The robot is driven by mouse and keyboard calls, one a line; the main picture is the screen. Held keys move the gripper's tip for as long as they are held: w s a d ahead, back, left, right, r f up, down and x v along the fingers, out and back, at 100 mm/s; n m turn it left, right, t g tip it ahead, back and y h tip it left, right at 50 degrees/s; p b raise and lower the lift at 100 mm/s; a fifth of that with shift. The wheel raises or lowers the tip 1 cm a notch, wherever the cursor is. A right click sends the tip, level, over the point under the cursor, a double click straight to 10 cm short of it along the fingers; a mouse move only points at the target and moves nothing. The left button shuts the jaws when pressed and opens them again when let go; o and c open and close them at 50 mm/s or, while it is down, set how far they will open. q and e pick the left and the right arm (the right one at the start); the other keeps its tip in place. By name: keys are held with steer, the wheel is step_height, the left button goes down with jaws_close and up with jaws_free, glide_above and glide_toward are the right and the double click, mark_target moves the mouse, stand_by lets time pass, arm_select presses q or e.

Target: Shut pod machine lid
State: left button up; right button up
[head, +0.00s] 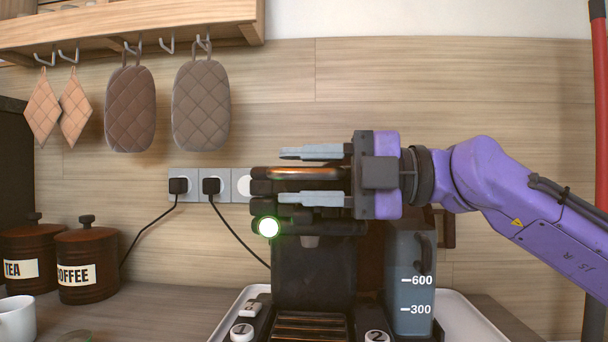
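The pod machine (314,272) stands on a white tray on the counter, dark-bodied, with a round green-lit button on its upper front. Its lid (262,187) is a dark piece with a copper-coloured bar (305,173) along it, at the top of the machine. My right gripper (312,175) comes in from the right at lid height. Its two grey fingers are apart, one above and one below the copper bar, with gaps showing. I cannot tell whether it touches the lid, and it hides the lid's right part. My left gripper is not in view.
A grey water tank (411,278) marked 600 and 300 stands right of the machine. Tea (30,256) and coffee (86,262) canisters and a white cup (17,320) stand left. Plugs and cords run behind. Mitts hang above left; a red pole (600,100) stands far right.

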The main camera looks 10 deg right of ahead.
steer(key=v, duration=1)
steer(key=shift+d, duration=0.25)
